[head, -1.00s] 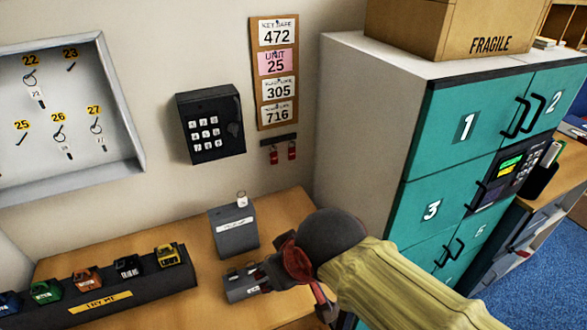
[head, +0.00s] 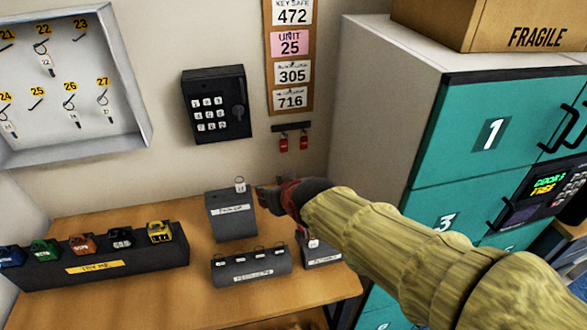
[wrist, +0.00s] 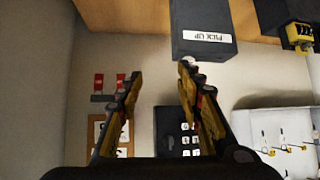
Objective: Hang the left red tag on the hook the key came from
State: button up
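Two red tags hang side by side from a small dark rail on the wall under the number cards. The left red tag (head: 283,144) hangs beside the right one (head: 304,142); both show upside down in the wrist view, the left one on the right (wrist: 121,80). Hook 25 (head: 37,104) in the white key cabinet (head: 143,112) is bare. My gripper (head: 268,197) is below the tags, beside the grey pick-up box (head: 232,218). In the wrist view its fingers (wrist: 160,75) are apart with nothing between them.
A dark keypad box (head: 217,105) is on the wall between cabinet and tags. A white-tagged item (head: 240,185) stands on the pick-up box. Padlocks on a dark stand (head: 100,266) and a grey block (head: 250,268) occupy the desk. Teal lockers (head: 480,140) stand right.

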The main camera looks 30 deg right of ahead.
jog(key=w+d+f+m+t+h+b, duration=0.1)
jog(key=w+d+f+t, duration=0.15)
jog(key=w, duration=0.25)
jog(key=w+d+f+t+h+b, duration=0.1)
jog(key=w+d+f, duration=0.1)
jog(key=w+d, duration=0.3)
jog(key=m+t+h, duration=0.1)
jog(key=t+h, duration=0.1)
jog(key=t, duration=0.2)
send_near(284, 147)
jog(key=b+x, duration=0.1)
jog(key=x, duration=0.5)
jog(key=shift+b+x, duration=0.75)
jog(key=shift+x, duration=0.8)
jog(key=shift+f+b, duration=0.1)
jog(key=shift+b, duration=0.3)
jog(key=shift+c, duration=0.8)
jog(key=c, duration=0.6)
jog(key=shift+c, duration=0.2)
jog(key=shift+s+r, duration=0.1)
jog(key=shift+r, duration=0.15)
